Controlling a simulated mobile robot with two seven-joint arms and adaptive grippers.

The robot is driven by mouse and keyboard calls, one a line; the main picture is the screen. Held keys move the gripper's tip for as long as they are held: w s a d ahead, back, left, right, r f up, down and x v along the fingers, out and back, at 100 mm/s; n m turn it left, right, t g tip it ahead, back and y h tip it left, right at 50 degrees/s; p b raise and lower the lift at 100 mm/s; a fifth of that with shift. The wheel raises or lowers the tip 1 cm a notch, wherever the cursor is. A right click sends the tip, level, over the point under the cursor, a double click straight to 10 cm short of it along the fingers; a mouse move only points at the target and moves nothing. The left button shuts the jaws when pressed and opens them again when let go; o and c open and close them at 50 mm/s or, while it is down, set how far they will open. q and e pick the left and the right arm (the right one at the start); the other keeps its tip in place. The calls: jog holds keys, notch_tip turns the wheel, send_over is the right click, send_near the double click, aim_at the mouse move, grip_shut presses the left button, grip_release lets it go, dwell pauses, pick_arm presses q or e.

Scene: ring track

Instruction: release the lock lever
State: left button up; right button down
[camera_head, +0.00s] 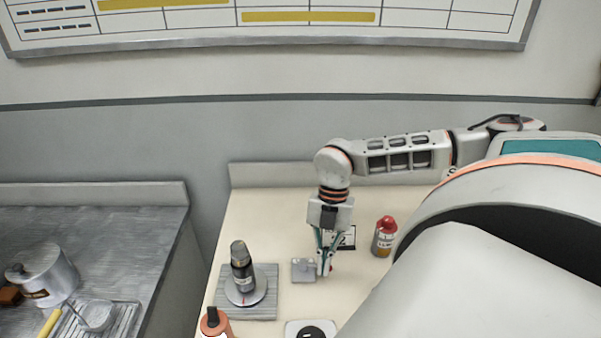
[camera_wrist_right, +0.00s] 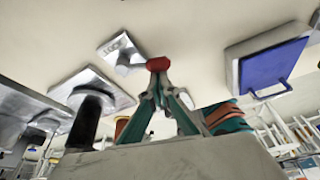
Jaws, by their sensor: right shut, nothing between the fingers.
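A small grey metal block (camera_head: 303,270), seemingly the lock lever's base, sits on the cream worktop and also shows in the wrist view (camera_wrist_right: 121,50). A red knob (camera_wrist_right: 158,63), seemingly the lever's end, is at the block's right side. In the head view only a speck of red shows behind the fingers. My right gripper (camera_head: 324,268) points down beside the block. Its fingers are shut with nothing between them, and in the wrist view the tips (camera_wrist_right: 158,84) appear at or very close to the knob; contact is unclear. My left gripper is out of view.
A red-capped bottle (camera_head: 384,238) stands to the right. A number card (camera_head: 345,238) is behind the gripper.

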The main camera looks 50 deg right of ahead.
jog(key=shift+d+n, duration=0.25)
jog(key=shift+n, duration=0.15)
jog(key=shift+w+d, duration=0.25)
jog(key=shift+d, duration=0.3)
jog(key=shift+w+d, duration=0.1)
jog(key=shift+d, duration=0.05)
